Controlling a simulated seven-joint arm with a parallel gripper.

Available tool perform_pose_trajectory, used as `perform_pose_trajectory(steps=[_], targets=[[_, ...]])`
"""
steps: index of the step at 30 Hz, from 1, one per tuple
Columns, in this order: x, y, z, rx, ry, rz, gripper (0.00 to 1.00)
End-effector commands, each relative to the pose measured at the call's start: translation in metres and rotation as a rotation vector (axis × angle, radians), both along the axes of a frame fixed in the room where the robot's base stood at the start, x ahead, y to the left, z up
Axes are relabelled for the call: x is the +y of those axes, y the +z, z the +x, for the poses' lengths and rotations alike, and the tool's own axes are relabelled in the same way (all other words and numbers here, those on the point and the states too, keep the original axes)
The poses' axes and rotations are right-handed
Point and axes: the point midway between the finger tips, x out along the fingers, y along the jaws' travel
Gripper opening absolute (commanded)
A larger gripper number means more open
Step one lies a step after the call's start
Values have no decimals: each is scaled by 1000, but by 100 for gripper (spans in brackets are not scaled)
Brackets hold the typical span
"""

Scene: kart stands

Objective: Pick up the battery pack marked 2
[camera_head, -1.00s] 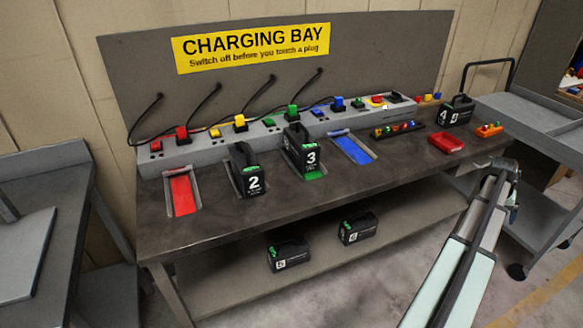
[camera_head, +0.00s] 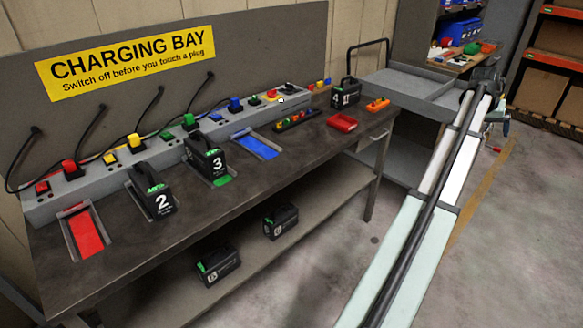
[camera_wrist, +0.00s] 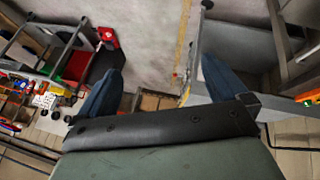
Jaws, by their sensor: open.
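The battery pack marked 2 (camera_head: 155,203) is black with a white numeral. It stands upright in a bay on the bench, between the red bay and pack 3, in the head view. My gripper is out to the right of the bench, well away from the pack. In the wrist view my gripper (camera_wrist: 160,88) is open, its two blue fingers apart with nothing held between them. Pack 2 cannot be made out in the wrist view.
Battery pack 3 (camera_head: 205,162) stands close right of pack 2. The power strip (camera_head: 100,180) with plugs and cables runs behind. Another pack (camera_head: 345,94) stands at the bench's far end. A grey cart (camera_head: 420,90) stands beyond.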

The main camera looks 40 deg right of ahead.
Motion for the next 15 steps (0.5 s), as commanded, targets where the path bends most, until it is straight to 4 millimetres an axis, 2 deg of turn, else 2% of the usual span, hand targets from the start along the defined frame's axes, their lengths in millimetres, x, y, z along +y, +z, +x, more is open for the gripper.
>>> perform_pose_trajectory(steps=[3,11,15], targets=[[7,12,26,-8,30,-6,100],[28,19,88,-24,101,-3,100],[48,20,137,-37,162,4,100]])
